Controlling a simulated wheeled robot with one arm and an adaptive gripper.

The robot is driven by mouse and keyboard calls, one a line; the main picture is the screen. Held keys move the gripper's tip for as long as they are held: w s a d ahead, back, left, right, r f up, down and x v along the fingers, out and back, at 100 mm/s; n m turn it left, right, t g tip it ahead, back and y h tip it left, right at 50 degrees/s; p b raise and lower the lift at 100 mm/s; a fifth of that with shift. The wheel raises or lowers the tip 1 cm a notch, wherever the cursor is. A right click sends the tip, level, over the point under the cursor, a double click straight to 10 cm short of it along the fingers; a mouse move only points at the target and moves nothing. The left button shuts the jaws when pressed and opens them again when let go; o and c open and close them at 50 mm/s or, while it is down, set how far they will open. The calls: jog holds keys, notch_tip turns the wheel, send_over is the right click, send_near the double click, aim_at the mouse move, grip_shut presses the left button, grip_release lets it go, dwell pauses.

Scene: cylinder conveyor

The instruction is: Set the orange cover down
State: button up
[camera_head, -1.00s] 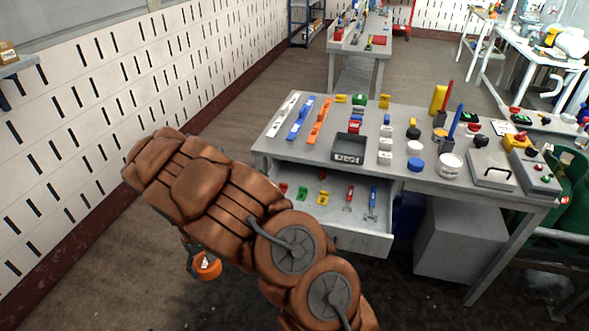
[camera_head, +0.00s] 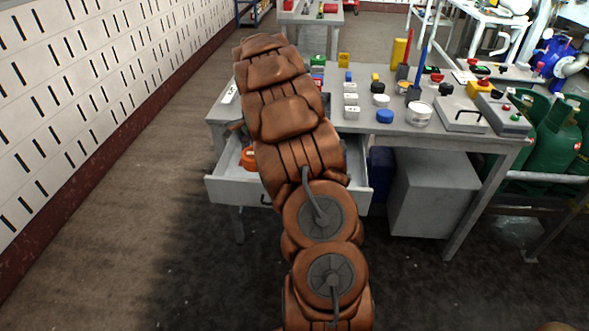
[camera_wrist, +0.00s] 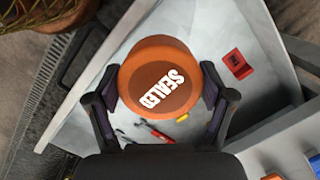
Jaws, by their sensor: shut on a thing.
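The orange cover (camera_wrist: 158,68) is round, with a darker top face marked SEALED in white. In the wrist view it sits between the two dark fingers of my gripper (camera_wrist: 158,88), which is shut on its sides. In the head view the cover (camera_head: 248,157) shows as a small orange patch at the left part of the open drawer, beside my arm. My arm hides most of the gripper there. The cover is over the drawer (camera_head: 232,190); I cannot tell if it touches the drawer floor.
In the wrist view a red block (camera_wrist: 237,64) lies in the drawer right of the cover, and a red-handled tool (camera_wrist: 157,134) lies below it. The grey workbench (camera_head: 430,140) above holds several small parts. Green cylinders (camera_head: 565,135) stand at the right.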

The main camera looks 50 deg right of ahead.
jog(key=s+d+f+m+b, duration=0.1)
jog(key=s+d+m, duration=0.35)
jog(key=d, duration=0.25)
jog(key=shift+t, duration=0.3)
jog(key=shift+w+f+p, duration=0.1)
jog(key=shift+f+p, duration=0.2)
jog(key=shift+f, duration=4.8)
jog(key=shift+f, duration=0.15)
jog(key=o, duration=1)
